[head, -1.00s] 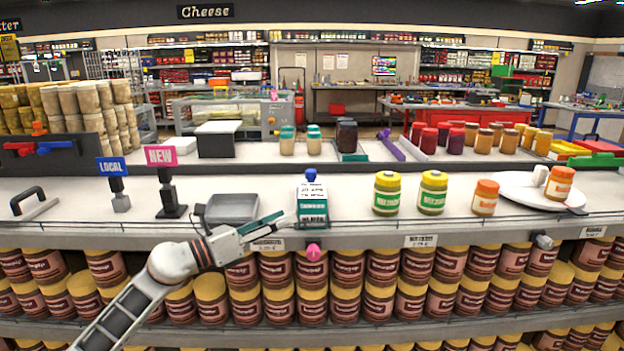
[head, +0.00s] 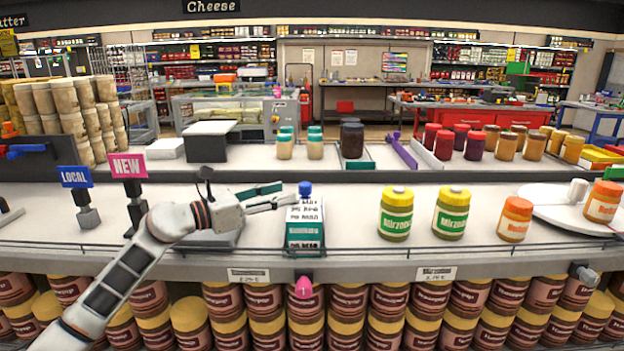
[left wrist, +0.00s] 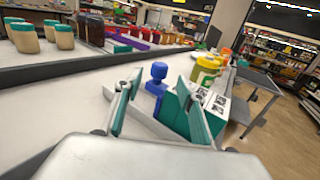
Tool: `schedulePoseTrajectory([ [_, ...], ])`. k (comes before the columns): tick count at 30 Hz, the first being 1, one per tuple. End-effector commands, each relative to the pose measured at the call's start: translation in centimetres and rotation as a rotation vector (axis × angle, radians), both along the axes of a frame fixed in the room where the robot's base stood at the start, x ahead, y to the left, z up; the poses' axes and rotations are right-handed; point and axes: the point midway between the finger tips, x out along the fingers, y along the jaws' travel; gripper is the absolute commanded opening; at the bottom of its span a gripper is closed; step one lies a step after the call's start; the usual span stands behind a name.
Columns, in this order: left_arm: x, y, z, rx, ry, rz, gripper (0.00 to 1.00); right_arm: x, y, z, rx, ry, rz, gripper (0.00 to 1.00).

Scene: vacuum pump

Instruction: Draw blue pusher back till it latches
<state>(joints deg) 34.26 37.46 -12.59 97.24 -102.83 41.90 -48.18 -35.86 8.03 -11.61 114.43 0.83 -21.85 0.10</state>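The blue pusher (head: 305,188) is a small knob at the far top end of a teal-and-white box (head: 306,222), the pump unit, on the counter. In the left wrist view the blue pusher (left wrist: 157,76) stands upright between my left fingers, beside the teal box (left wrist: 200,108). My left gripper (head: 285,194) comes in from the left. Its fingers are spread, with the knob just ahead of and between them; I cannot see contact. A pink knob (head: 303,287) sits below the box at the shelf front.
Yellow-green jars (head: 396,212) and an orange jar (head: 515,219) stand to the right on the counter. A grey tray (head: 225,238) lies under my left arm. LOCAL (head: 75,177) and NEW (head: 128,165) signs stand at left. Counter between box and jars is clear.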

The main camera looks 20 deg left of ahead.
Motion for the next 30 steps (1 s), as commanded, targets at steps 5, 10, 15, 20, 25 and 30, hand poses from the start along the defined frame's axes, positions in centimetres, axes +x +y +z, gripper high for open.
schedulePoseTrajectory([
  [5, 0.3, -0.3, 0.1, -0.002, -0.001, -0.001, 0.4, -0.5, 0.0, -0.3, 0.0, 0.01, 0.001, 0.4],
  [10, 1.9, -1.7, 0.2, -0.003, -0.002, -0.001, 0.4, -1.4, 0.2, -0.7, 0.001, 0.026, 0.003, 0.4],
  [15, 4.0, -3.4, 0.2, -0.004, 0.0, -0.001, 0.4, -1.5, 0.3, -0.9, 0.002, 0.03, 0.004, 0.4],
  [20, 5.4, -4.5, 0.1, -0.002, -0.001, 0.001, 0.4, -1.2, 0.3, -0.7, 0.003, 0.025, 0.003, 0.4],
  [25, 5.9, -5.0, 0.0, -0.001, 0.0, 0.0, 0.4, -0.8, 0.2, -0.3, 0.003, 0.015, 0.002, 0.4],
  [30, 6.0, -5.0, 0.0, 0.0, 0.0, 0.001, 0.4, -0.6, 0.1, 0.0, 0.004, 0.009, 0.001, 0.4],
])
